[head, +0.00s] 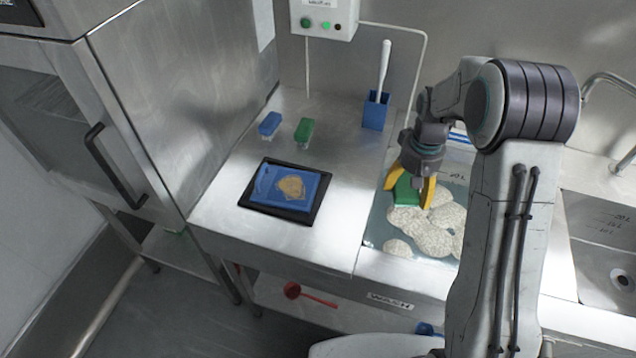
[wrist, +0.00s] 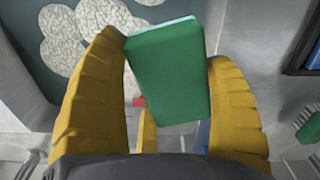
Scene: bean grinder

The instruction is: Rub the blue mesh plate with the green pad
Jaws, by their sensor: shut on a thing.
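The blue mesh plate (head: 264,187) lies on a black tray (head: 245,203) on the steel counter, with a tan-brown patch on its middle. The green pad (head: 404,193) is between the yellow fingers of my gripper (head: 411,189), which is shut on it. They are over the foamy basin at the right, well to the right of the plate. In the wrist view the pad (wrist: 168,75) sits tilted between the fingers, with a pale layer on its far edge. Whether the pad touches the foam is unclear.
White foam (head: 432,232) floats in the basin. A blue brush (head: 270,123) and a green brush (head: 305,130) lie behind the tray. A blue holder (head: 375,112) with a white-handled tool stands at the back. A tall steel cabinet (head: 170,90) borders the counter's left. Counter between tray and basin is clear.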

